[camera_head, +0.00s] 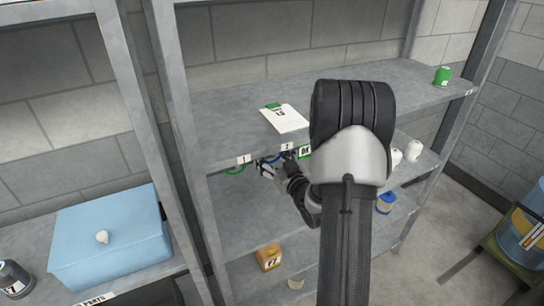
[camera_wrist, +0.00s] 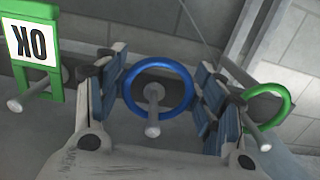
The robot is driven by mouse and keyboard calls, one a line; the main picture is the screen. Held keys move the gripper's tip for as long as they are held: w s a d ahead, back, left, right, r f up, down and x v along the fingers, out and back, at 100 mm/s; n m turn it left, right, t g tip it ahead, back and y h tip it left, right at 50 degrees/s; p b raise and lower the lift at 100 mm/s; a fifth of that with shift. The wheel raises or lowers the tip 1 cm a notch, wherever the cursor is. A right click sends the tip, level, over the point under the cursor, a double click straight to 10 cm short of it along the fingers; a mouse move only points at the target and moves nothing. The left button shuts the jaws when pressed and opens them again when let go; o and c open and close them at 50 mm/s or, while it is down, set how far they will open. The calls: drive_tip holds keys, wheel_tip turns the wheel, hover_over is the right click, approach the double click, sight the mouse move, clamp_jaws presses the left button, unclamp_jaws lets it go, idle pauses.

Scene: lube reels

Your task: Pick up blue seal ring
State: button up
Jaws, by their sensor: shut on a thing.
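The blue seal ring (camera_wrist: 128,88) is between the two finger pads of my gripper (camera_wrist: 163,92) in the wrist view. The fingers are shut on its opposite sides. A grey peg (camera_wrist: 153,112) shows through the ring and its tip stands out in front of it. I cannot tell whether the ring rests on the peg. In the head view my gripper (camera_head: 266,172) is at the shelf's front edge, below the number labels, and the blue ring (camera_head: 272,159) is small and partly hidden there.
A green ring (camera_wrist: 286,98) hangs on a peg to the right in the wrist view. A green-framed OK tag (camera_wrist: 37,62) hangs on a peg at left. The shelf (camera_head: 225,130) carries a paper pad (camera_head: 285,118). An orange container (camera_head: 268,257) stands on a lower shelf.

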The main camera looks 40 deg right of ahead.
drive_tip(key=shift+r, duration=0.45)
wheel_tip(320, 180, up, 2)
drive_tip(key=shift+r+p, duration=0.2)
drive_tip(key=shift+p, duration=0.25)
drive_tip(key=v, duration=0.6)
drive_tip(key=p+v, duration=0.1)
drive_tip(key=v, duration=0.5)
drive_tip(key=shift+s+f, duration=0.2)
drive_tip(key=shift+s, duration=0.1)
drive_tip(key=shift+c, duration=0.3)
drive_tip(key=p+v, duration=0.1)
drive_tip(key=p, duration=0.2)
drive_tip(key=p+v, duration=0.4)
drive_tip(key=p, duration=0.1)
drive_tip(key=shift+s+a+f+p, duration=0.1)
drive_tip(key=shift+s+f+p, duration=0.1)
drive_tip(key=shift+f+p, duration=0.15)
